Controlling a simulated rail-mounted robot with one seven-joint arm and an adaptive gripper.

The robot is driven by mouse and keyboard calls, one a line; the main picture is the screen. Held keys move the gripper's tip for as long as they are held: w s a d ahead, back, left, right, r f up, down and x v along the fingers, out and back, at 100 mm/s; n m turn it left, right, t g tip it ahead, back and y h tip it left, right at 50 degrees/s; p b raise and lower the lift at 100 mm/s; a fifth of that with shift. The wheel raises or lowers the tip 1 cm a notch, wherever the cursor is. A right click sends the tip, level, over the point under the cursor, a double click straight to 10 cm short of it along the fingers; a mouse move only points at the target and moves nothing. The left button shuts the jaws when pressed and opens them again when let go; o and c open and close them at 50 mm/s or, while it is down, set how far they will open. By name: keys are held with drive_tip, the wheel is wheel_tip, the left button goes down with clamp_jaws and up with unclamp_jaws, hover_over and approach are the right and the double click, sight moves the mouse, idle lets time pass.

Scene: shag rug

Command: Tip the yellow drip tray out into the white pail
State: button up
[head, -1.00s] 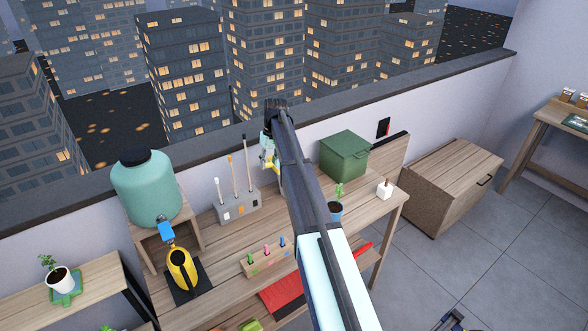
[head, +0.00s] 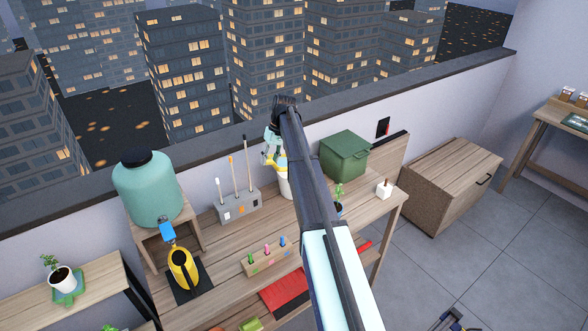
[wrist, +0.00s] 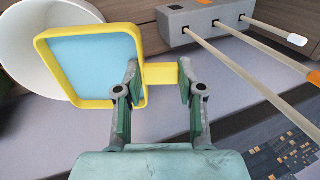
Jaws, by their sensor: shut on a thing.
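The yellow drip tray (wrist: 95,103) has a light blue inside face, seen in the wrist view. I cannot tell whether that blue is liquid. My gripper (wrist: 158,72) is shut on the tray's short yellow handle tab. In the head view my gripper (head: 272,150) and the yellow tray (head: 281,162) show small, partly covered by my arm. The white pail (head: 285,187) stands on the bench under the tray, partly hidden by my arm. In the wrist view the tray's edge overlaps the pail (wrist: 25,45). The tray looks tilted; I see no stream of liquid.
A grey block (head: 238,206) with several upright sticks stands just left of the pail.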

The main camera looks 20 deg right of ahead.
drive_tip(key=shift+d+r+y, duration=0.1)
drive_tip(key=shift+r+y, duration=0.15)
drive_tip(key=shift+y, duration=0.05)
drive_tip(key=shift+d+r+y+p, duration=0.2)
drive_tip(key=shift+r+y+p, duration=0.25)
drive_tip(key=shift+y, duration=0.05)
idle(0.4)
drive_tip(key=shift+w+d+r+y+p, duration=0.1)
drive_tip(key=shift+d+r+y+p, duration=0.2)
drive_tip(key=shift+r+y, duration=0.15)
drive_tip(key=shift+d+r+y+p, duration=0.3)
drive_tip(key=shift+d+r+y, duration=0.05)
drive_tip(key=shift+y, duration=0.2)
drive_tip(key=shift+r, duration=0.1)
